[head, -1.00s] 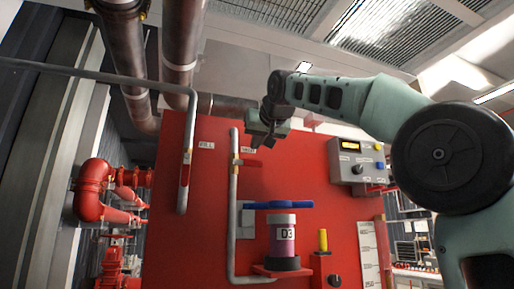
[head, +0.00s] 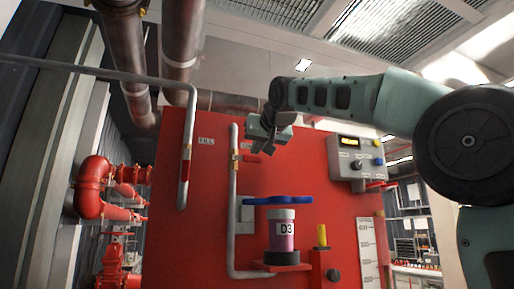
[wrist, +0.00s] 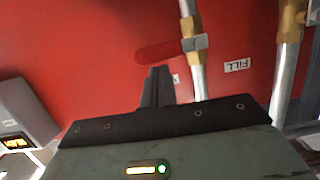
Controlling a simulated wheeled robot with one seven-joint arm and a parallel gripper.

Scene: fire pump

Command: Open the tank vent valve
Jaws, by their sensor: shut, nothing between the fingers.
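The vent valve (head: 234,158) is a brass body on the middle grey vertical pipe of the red panel. Its red lever (head: 252,158) sticks out to the right, crosswise to the pipe. In the wrist view, which is upside down, the lever (wrist: 165,50) points left from the brass and grey valve body (wrist: 192,43). My gripper (head: 268,147) is just above the lever in the head view. In the wrist view its dark fingers (wrist: 158,72) are together and empty, with their tips near the lever. Contact cannot be told.
The fill pipe (head: 187,140), with a red lever (head: 184,170) hanging along it, stands left. Below are a blue handle (head: 278,200) and a D3 canister (head: 282,232). A control box (head: 356,157) is at right. Red pipework (head: 92,190) stands far left.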

